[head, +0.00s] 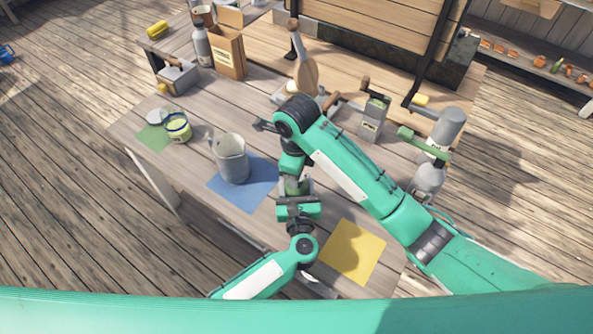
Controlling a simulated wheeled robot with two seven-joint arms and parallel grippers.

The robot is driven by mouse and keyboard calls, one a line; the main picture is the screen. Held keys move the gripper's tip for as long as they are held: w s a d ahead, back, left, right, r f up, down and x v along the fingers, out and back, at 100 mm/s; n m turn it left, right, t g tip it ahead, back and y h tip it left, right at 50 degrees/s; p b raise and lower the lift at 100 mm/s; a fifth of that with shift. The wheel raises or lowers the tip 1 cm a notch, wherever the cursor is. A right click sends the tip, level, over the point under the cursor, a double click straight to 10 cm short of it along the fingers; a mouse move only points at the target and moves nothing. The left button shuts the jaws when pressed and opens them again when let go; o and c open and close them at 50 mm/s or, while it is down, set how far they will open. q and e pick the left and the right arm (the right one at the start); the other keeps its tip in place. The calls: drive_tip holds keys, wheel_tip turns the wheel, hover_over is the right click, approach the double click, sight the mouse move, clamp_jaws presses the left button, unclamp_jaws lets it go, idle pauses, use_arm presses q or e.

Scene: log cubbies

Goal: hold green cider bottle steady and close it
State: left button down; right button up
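A small piece of dark green glass (296,187), seemingly the cider bottle, shows between my two grippers near the middle of the table. Most of it is hidden by them, so its mouth and any stopper cannot be made out. My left gripper (297,194) comes up from the front, with its fingers at the glass. My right gripper (293,174) points down from above, directly over the same spot. Whether either gripper is open or shut is too small and too covered to tell.
A grey pitcher (231,160) stands on a blue mat (250,195) just left of my grippers. A yellow mat (353,252) lies bare at the front right.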

drive_tip(key=o, duration=1.1)
drive_tip(key=shift+r, duration=2.25)
drive_tip(key=shift+c, duration=0.5)
